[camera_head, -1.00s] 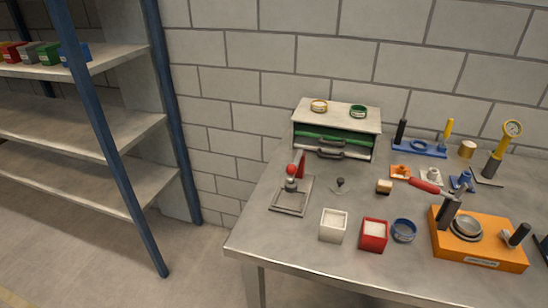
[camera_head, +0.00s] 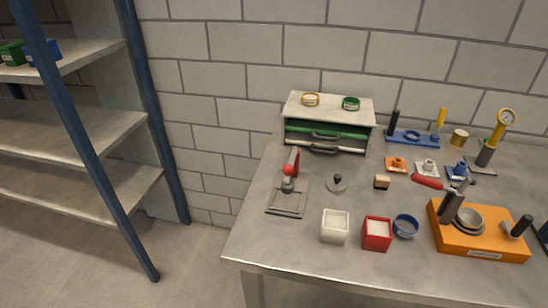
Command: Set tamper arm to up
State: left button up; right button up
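I cannot tell for sure which part is the tamper arm. A small press-like device (camera_head: 287,202) with a flat square frame base stands at the left of the table; its red arm (camera_head: 294,158) rises tilted behind a red ball knob (camera_head: 288,170). An orange base (camera_head: 482,245) at the right carries a metal bowl (camera_head: 468,221), a dark post (camera_head: 450,207) and a dark grip (camera_head: 521,226). A red handle (camera_head: 427,182) lies low beside the top of that post; whether it is joined to it is unclear. Neither of my grippers is in view.
A drawer cabinet (camera_head: 326,107) with two rings on top stands at the back. A white box (camera_head: 335,227), a red box (camera_head: 376,234) and a blue cup (camera_head: 405,226) stand in front. A blue tool rack (camera_head: 412,139) is behind. Shelves (camera_head: 75,195) stand left.

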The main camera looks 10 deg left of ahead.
aim_at(287, 185)
jog(key=i+j+z, duration=0.1)
jog(key=j, duration=0.25)
jog(key=i+j+z, duration=0.15)
jog(key=j, duration=0.25)
jog(key=i+j+z, duration=0.1)
jog(key=j, duration=0.3)
jog(key=i, duration=0.1)
